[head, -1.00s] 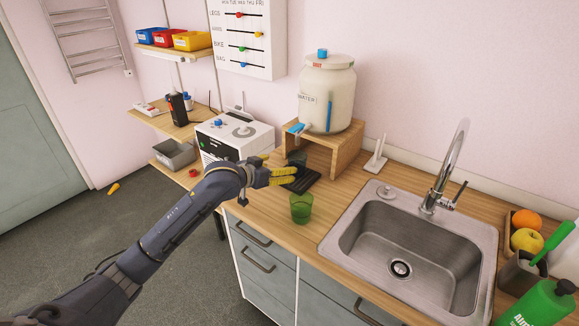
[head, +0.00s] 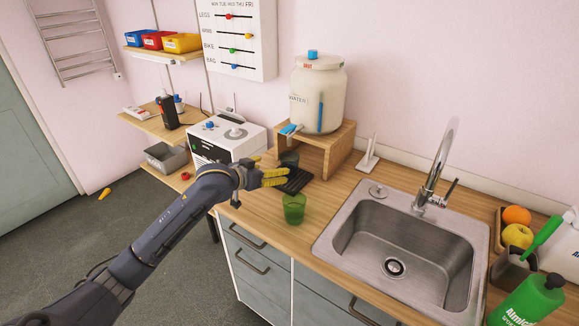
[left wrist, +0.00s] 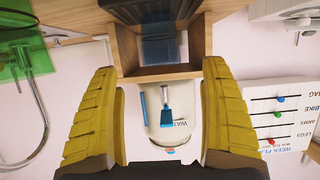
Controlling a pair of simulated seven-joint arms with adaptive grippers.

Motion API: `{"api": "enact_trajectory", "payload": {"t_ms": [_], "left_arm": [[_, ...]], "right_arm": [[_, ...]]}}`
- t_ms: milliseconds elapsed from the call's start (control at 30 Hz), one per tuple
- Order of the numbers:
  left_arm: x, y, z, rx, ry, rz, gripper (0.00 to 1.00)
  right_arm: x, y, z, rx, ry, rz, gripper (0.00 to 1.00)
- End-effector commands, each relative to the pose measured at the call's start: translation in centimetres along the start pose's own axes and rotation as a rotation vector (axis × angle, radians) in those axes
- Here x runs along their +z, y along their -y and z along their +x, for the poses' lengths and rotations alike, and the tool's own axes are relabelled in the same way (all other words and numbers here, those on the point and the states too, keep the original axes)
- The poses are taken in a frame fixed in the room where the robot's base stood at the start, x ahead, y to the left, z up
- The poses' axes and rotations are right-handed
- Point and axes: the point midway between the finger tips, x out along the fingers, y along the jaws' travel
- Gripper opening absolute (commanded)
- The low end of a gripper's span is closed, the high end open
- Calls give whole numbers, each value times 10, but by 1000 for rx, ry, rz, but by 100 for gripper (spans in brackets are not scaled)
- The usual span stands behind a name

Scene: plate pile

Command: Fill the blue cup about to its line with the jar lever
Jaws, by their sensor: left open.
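The cream water jar (head: 312,100) stands on a wooden stand (head: 341,147) at the back of the counter. Its blue lever (head: 290,129) is at the jar's lower front, and also shows in the left wrist view (left wrist: 165,112). A dark bluish see-through cup (head: 289,159) is at the black tray (head: 297,183) in front of the stand, partly hidden by my fingers. The left wrist view shows the cup (left wrist: 159,43) beyond the gap between my fingers. My left gripper (head: 281,178) has yellow fingers, open and empty, near the cup. The cup's line and water level cannot be seen. My right gripper is not visible.
A green see-through cup (head: 294,208) stands at the counter's front edge, close to my left gripper. A white machine (head: 227,140) is left of the jar. The sink (head: 410,245) lies to the right. A white upright holder (head: 369,158) stands right of the stand.

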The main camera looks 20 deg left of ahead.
Motion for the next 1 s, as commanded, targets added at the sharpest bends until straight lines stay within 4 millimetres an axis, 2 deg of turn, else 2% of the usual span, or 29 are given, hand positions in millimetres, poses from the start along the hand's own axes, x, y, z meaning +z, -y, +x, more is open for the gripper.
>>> {"api": "enact_trajectory", "payload": {"t_ms": [133,267,367,467,600,700,767,800,1000], "left_arm": [[0,0,0,0,0,0,78],[-11,2,-1,-4,-15,6,63],[-39,9,-6,-13,-52,23,51],[-82,13,-19,-17,-106,49,40],[-137,13,-46,-15,-163,68,23],[-168,11,-68,-12,-187,71,12],[-182,8,-80,-7,-193,66,5],[-185,5,-86,-4,-188,59,0],[-179,-1,-94,4,-145,15,0]], "right_arm": [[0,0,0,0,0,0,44],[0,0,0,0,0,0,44],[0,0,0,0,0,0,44],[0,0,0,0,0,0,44],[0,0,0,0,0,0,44],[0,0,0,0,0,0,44],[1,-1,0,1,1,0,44],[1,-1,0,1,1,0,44],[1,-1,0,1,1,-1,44]]}}
